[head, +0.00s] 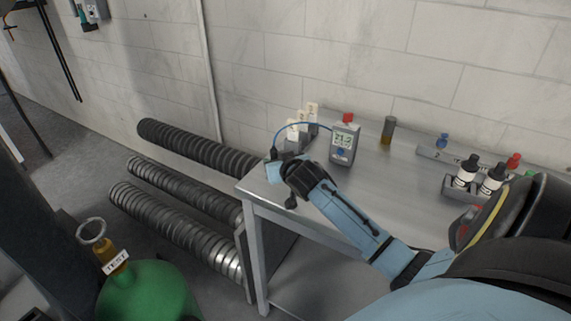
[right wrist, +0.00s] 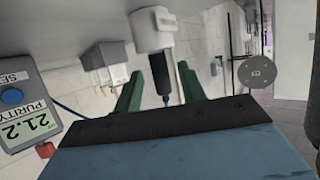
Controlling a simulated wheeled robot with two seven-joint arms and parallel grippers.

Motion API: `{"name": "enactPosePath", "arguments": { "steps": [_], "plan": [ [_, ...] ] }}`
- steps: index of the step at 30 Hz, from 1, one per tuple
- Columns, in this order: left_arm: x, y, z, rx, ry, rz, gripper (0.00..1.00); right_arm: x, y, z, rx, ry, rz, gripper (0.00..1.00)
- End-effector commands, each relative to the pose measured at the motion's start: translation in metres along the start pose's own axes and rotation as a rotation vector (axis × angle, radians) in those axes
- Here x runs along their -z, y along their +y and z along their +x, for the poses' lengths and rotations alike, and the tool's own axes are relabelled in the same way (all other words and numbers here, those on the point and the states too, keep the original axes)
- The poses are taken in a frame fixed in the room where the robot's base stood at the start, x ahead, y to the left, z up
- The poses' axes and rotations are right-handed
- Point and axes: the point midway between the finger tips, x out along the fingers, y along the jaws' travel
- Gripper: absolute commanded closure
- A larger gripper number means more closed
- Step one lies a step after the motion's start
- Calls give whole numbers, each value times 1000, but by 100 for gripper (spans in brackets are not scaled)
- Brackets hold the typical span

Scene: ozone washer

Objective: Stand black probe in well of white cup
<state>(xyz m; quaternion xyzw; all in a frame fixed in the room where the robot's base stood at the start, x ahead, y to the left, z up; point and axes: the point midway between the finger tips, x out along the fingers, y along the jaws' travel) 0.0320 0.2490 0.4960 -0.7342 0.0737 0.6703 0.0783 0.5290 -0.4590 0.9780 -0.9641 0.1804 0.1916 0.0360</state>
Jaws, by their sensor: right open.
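The black probe (right wrist: 160,75) shows in the right wrist view, which is turned upside down. It stands upright with one end at the white cup (right wrist: 152,30); how deep it sits in the well cannot be told. The green fingers of my right gripper (right wrist: 160,72) are open, one on each side of the probe. In the head view my right gripper (head: 277,166) is at the left end of the table and hides the cup. The probe's dark top (head: 273,153) shows there at the end of a blue cable (head: 281,129). My left gripper is not in view.
The purity meter (head: 343,144), reading 21.2, stands right of the gripper on the table (head: 385,185). White blocks (head: 304,122) stand behind. A brown vial (head: 388,130) and a bottle rack (head: 459,192) are farther right. Corrugated hoses (head: 185,150) lie left of the table.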

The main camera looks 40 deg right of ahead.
Motion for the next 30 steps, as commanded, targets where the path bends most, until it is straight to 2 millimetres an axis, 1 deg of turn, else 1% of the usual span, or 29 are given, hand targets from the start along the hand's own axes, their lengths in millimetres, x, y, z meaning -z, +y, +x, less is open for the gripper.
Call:
{"name": "enactPosePath", "arguments": {
  "steps": [1, 6, 9, 12, 18, 30],
  "plan": [
    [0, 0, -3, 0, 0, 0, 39, 0, 0, -11, 0, -1, 0, 59],
    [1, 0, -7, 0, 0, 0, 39, 0, 0, -40, 0, 0, 1, 59],
    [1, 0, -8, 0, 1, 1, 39, 0, 0, -54, 0, -1, 0, 59],
    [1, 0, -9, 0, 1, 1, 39, 0, 0, -63, -1, 0, 0, 59],
    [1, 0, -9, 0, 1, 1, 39, 0, 0, -70, -2, -1, 1, 59],
    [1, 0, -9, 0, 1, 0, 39, 0, 0, -69, -1, 0, 1, 59]
  ]
}}
